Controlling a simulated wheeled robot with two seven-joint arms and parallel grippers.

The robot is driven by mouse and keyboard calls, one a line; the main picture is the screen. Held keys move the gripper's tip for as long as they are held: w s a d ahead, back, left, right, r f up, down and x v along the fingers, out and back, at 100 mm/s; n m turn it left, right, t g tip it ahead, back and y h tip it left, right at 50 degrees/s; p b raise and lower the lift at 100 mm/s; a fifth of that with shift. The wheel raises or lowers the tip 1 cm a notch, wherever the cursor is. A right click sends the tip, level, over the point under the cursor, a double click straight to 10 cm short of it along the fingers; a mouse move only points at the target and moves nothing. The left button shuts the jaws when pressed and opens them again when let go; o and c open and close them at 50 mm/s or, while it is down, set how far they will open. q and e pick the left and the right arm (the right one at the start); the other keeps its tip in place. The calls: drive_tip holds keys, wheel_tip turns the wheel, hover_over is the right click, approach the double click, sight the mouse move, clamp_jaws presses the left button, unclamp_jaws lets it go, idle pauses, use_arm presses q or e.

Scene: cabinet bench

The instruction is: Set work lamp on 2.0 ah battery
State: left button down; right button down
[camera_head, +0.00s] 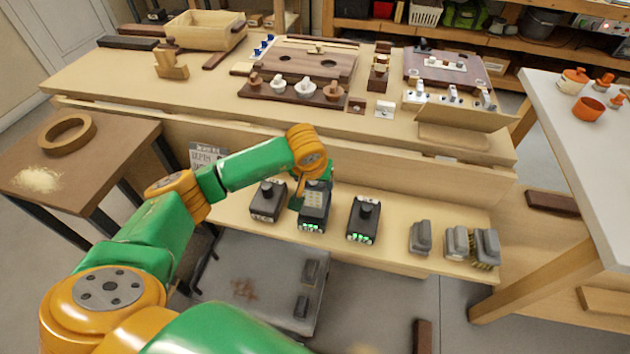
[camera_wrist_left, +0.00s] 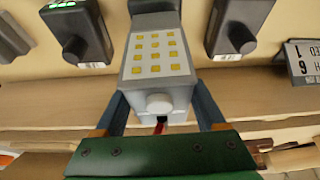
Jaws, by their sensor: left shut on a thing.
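The work lamp (camera_head: 314,199) is a grey block with a grid of yellow LEDs; it also shows close up in the left wrist view (camera_wrist_left: 131,70) with a white knob at its near end. My left gripper (camera_head: 312,184) is shut on it, with a blue finger on each side in the left wrist view (camera_wrist_left: 161,118). The lamp is over the middle black battery (camera_head: 311,225), which has green lights. I cannot tell if they touch. Similar dark units stand to its left (camera_head: 267,201) and right (camera_head: 363,220). Their capacity labels are unreadable. My right gripper is out of view.
The units stand on a low wooden shelf (camera_head: 400,262) below the bench (camera_head: 200,92). Several grey blocks (camera_head: 457,243) sit at its right end. A printed sign (camera_head: 205,155) stands at its left. A grey platform (camera_head: 250,285) lies below the shelf.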

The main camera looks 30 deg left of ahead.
use_arm(q)
drive_tip(key=shift+f+b, duration=0.4)
drive_tip(key=shift+f, duration=0.05)
drive_tip(key=shift+c, duration=1.2)
unclamp_jaws()
drive_tip(key=shift+r, duration=0.1)
drive_tip(key=p+v, duration=0.9)
drive_tip(key=v, duration=0.1)
drive_tip(key=shift+a+r, duration=0.1)
drive_tip(key=shift+r, duration=0.05)
drive_tip(key=shift+s+r+p, duration=0.25)
drive_tip(key=shift+r+p, duration=0.05)
